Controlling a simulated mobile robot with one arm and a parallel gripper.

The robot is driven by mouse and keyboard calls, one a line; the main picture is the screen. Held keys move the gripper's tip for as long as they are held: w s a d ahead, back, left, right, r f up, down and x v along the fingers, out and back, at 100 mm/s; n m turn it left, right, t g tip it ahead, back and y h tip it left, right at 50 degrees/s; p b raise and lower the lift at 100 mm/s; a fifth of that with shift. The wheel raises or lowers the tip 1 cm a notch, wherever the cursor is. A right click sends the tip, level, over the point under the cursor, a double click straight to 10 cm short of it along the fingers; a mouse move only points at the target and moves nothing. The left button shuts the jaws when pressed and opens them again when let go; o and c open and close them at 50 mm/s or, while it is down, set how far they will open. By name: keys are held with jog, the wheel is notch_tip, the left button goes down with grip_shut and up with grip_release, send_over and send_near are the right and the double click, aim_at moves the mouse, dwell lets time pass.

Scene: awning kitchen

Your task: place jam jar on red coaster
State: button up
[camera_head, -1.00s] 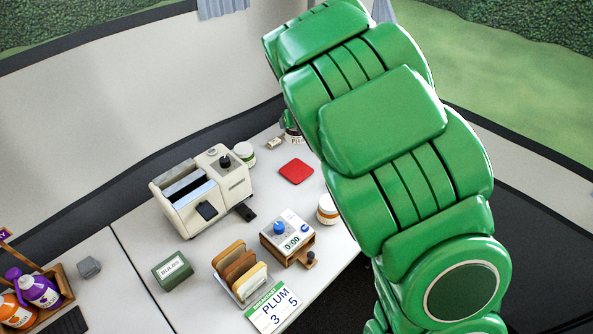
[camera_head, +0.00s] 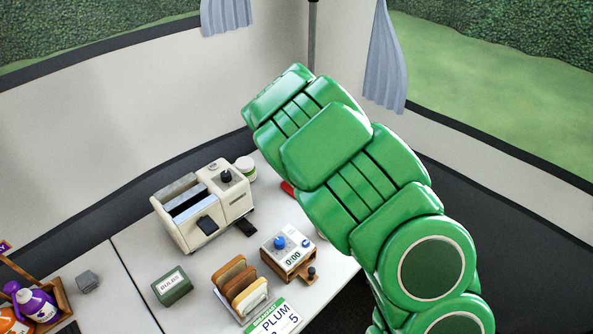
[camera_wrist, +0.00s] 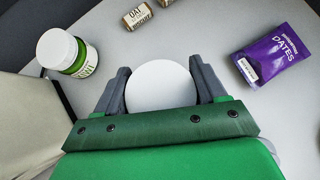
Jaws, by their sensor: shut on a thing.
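My gripper (camera_wrist: 161,88) is shut on the jam jar (camera_wrist: 161,84), with a grey finger on each side of it. Only its round white lid shows in the wrist view, from above; its label is hidden. In the head view my green arm hides both gripper and jar. The red coaster (camera_head: 288,188) shows only as a small red sliver at the arm's left edge, on the white counter (camera_head: 215,262). It is not in the wrist view.
A white-lidded jar with a green label (camera_wrist: 67,53) stands left of my gripper, by the cream toaster (camera_head: 203,208). A purple dates packet (camera_wrist: 274,54) and small oat item (camera_wrist: 138,18) lie beyond. A timer (camera_head: 287,253) and toast rack (camera_head: 241,290) stand nearer.

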jog(key=shift+f, duration=1.55)
jog(key=shift+f, duration=0.15)
jog(key=o, duration=1.3)
jog(key=shift+o, duration=0.2)
jog(key=v, duration=1.2)
jog(key=shift+o, duration=0.4)
